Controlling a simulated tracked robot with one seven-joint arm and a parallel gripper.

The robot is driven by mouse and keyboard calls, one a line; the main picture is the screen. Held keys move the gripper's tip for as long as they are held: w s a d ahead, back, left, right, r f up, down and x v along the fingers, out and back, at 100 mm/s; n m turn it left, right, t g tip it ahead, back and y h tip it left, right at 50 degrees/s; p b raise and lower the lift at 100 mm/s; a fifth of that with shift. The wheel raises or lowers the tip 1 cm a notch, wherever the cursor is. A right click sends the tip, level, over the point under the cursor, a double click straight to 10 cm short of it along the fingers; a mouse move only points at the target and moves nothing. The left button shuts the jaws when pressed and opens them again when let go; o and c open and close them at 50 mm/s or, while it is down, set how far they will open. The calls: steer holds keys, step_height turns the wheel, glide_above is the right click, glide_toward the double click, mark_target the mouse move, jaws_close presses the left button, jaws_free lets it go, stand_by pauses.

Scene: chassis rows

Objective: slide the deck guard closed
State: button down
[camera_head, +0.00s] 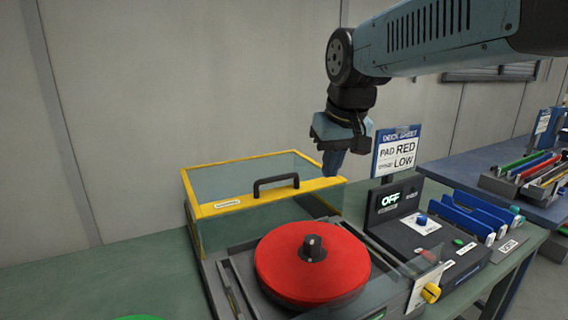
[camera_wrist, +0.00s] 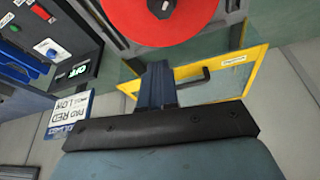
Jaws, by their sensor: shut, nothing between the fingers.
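The deck guard (camera_head: 236,204) is a clear box with a yellow frame and a black handle (camera_head: 276,185) on its front edge. It stands at the back of the deck, behind the red round pad (camera_head: 312,266), which is uncovered.
A control box (camera_head: 394,208) showing OFF and a sign (camera_head: 396,152) reading PAD RED and LOW stand to the right. Blue racked pieces (camera_head: 470,218) lie beyond.

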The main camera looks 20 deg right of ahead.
steer(key=w+r+g, duration=0.3)
steer(key=w+g, duration=0.3)
steer(key=w, duration=2.1)
steer(key=w+d+f+g, duration=0.1)
steer(key=w+f+g, duration=0.1)
steer(key=w+f, duration=0.35)
steer(key=x, duration=0.3)
steer(key=w+x, duration=0.1)
steer(key=x, duration=0.3)
steer(key=shift+w+d+f, duration=0.15)
steer(key=shift+d+f, duration=0.05)
steer(key=shift+f, duration=0.2)
steer(key=shift+s, duration=1.2)
steer(key=shift+s+f, duration=0.25)
steer(key=shift+s, duration=0.45)
